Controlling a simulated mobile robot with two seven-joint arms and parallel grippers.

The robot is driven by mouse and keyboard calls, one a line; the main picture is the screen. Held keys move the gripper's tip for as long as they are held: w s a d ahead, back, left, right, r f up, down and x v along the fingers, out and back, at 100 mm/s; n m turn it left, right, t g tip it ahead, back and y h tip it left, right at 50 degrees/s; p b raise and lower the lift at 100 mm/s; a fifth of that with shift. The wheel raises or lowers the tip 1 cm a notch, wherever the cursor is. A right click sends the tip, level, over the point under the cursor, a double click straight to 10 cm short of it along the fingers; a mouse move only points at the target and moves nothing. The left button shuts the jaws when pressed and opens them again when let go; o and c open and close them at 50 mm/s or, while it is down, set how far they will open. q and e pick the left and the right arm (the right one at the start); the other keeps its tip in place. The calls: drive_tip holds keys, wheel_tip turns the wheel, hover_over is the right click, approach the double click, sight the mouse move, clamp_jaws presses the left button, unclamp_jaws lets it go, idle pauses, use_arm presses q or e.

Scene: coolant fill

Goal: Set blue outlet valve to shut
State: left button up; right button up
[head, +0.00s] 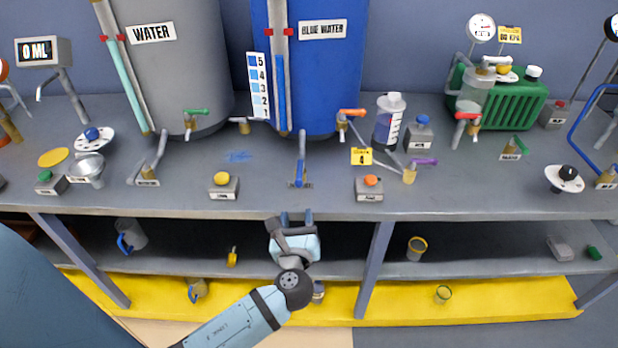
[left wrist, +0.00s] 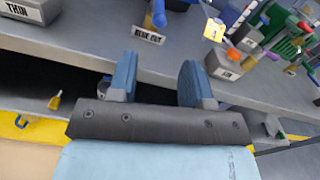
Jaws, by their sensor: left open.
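The blue outlet valve (head: 301,172) stands at the table's front middle, below the blue tank (head: 340,90) marked BLUE WATER. Its blue handle runs up the picture, toward the tank. In the left wrist view, the lower part of the blue handle (left wrist: 157,15) shows at the top edge, above a label (left wrist: 148,34) reading BLUE OUT. My left gripper (head: 297,217) is open and empty at the table's front edge, short of the valve and apart from it. Its two blue fingers (left wrist: 158,75) also show in the left wrist view. My right gripper is out of view.
An orange-button box (head: 370,188) stands right of the valve and a yellow-button box (head: 223,187) left of it. An orange-handled tap (head: 350,114) is behind to the right. The table front edge (head: 250,214) lies beside my gripper, with a shelf below.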

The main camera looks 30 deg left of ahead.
sight(299, 176)
use_arm(q)
drive_tip(key=x, duration=1.3)
drive_tip(key=shift+w, duration=0.1)
clamp_jaws()
